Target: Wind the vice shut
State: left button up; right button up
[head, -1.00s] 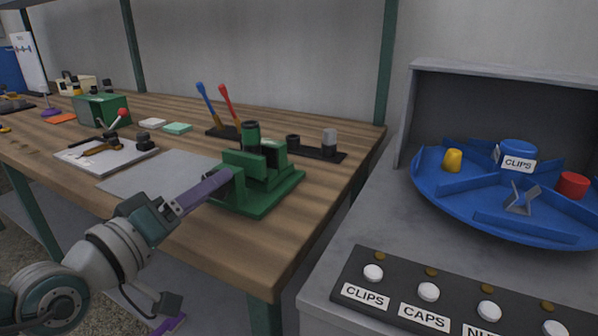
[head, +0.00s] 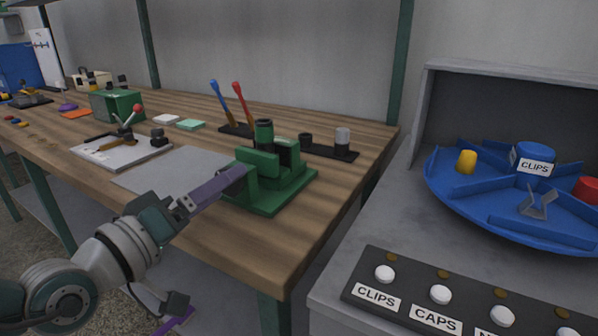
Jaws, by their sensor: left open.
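The green vice (head: 267,178) stands on the wooden bench near its front right corner. A dark cylindrical piece (head: 264,133) stands upright at its jaws; I cannot tell whether the jaws touch it. My left gripper (head: 238,178) reaches in from the left, its purple fingers ending at the vice's front left side. The fingers are open. The vice's handle is not clearly visible, and the fingertips are partly against the vice, so contact cannot be told.
A grey mat (head: 170,172) and a white board with tools (head: 118,150) lie left of the vice. Blue and red handled tools (head: 240,100) stand behind it. A blue carousel (head: 490,190) and a button panel (head: 450,300) are at the right.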

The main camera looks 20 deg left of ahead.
pick_arm(q)
jog(key=s+p, duration=0.1)
jog(key=s, duration=0.8)
jog(key=shift+a, duration=0.4)
